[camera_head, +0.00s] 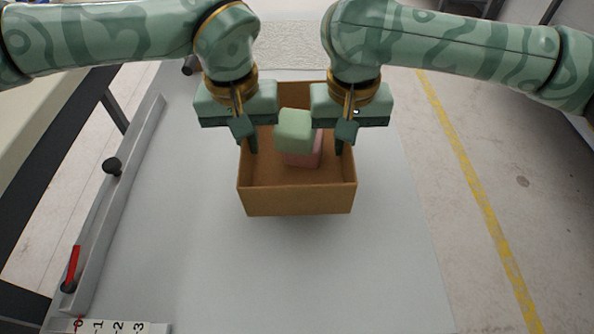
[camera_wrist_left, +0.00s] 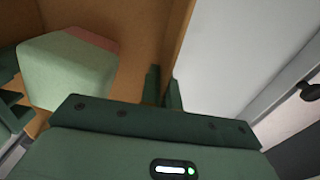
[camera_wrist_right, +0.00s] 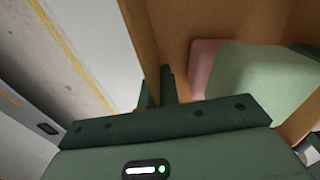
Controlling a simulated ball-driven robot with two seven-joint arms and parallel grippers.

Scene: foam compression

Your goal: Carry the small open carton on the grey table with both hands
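The small open brown carton (camera_head: 298,201) is in the middle of the head view, over the grey table (camera_head: 330,285). A pale green block (camera_head: 294,131) and a pink block (camera_head: 303,158) are inside it, the green one partly over the pink. My left gripper (camera_head: 248,142) is at the carton's left wall, with its fingers on either side of the wall (camera_wrist_left: 180,40). My right gripper (camera_head: 343,145) is at the right wall, its fingers likewise closed around the wall (camera_wrist_right: 146,50). A soft shadow lies below the carton's front; I cannot tell how high it is.
A grey rail (camera_head: 120,200) with a black knob (camera_head: 112,166) and a red-handled lever (camera_head: 72,268) runs along the table's left edge. A numbered scale (camera_head: 118,327) lies at the front left. The table in front of the carton is clear.

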